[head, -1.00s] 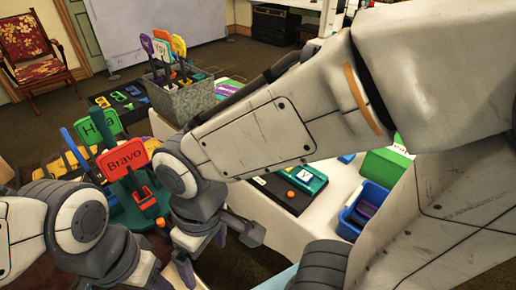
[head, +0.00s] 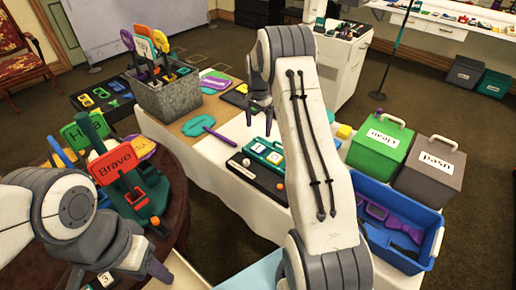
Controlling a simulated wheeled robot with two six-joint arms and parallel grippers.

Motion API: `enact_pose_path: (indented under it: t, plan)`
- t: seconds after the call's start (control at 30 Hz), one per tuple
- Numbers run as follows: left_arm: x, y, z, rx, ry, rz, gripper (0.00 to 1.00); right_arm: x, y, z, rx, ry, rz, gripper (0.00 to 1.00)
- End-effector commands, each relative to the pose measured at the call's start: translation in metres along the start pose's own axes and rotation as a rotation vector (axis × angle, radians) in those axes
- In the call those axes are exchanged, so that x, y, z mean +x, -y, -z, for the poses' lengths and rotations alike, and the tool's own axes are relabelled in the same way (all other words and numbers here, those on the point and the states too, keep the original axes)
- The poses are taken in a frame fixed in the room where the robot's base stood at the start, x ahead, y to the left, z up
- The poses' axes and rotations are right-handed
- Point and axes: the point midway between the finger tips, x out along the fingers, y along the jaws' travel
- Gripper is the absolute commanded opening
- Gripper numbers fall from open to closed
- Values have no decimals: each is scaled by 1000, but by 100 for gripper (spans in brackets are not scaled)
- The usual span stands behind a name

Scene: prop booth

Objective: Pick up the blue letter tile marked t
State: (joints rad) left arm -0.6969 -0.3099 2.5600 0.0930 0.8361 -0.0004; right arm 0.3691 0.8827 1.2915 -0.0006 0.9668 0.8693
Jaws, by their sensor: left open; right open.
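I cannot make out a blue tile marked t in the head view. A black board (head: 248,168) on the white-covered table carries teal pieces (head: 259,147) and small pale squares, whose marks are too small to read. My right gripper (head: 259,118) is open, pointing down above the table just behind this board. My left gripper (head: 120,277) is open at the lower left, near the round dark table's front. A small white card marked 3 (head: 106,280) shows beside its fingers. My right arm hides part of the table.
A red Bravo sign (head: 113,165) and a green sign (head: 84,134) stand on the round table. A grey bin (head: 172,102) holds paddles. Green (head: 377,155) and grey (head: 427,172) boxes and a blue crate (head: 396,254) stand at the right. Open floor lies beyond the table.

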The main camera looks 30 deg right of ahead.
Motion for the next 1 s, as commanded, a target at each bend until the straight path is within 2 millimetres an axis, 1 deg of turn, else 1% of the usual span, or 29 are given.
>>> enact_pose_path:
  t: [0.03,0.1,0.2,0.37,0.53,0.6,0.7,0.8,0.97,1.0]
  plan:
    - [-2,0,0,0,0,0,50,9,-1,-1,1,3,-4,95]
    - [-3,0,0,0,0,0,50,20,-2,-1,0,4,-4,95]
    - [-5,0,0,0,0,0,50,32,-2,-1,-1,3,-3,95]
    - [-7,0,0,0,0,0,50,43,-2,-2,-2,2,-2,95]
    - [-18,-1,1,0,0,0,50,66,-5,-6,-3,4,-5,95]
    - [-18,-1,1,0,0,0,50,78,-5,-6,-3,3,-3,95]
    - [-20,-1,1,0,0,0,50,87,-5,-6,-3,2,-1,95]
    - [-20,-1,1,0,0,0,50,91,-4,-5,-3,0,0,95]
    - [-19,-1,1,0,0,0,50,91,-4,-5,-3,0,0,95]
    - [-19,-1,1,0,0,0,50,91,-4,-5,-3,0,0,87]
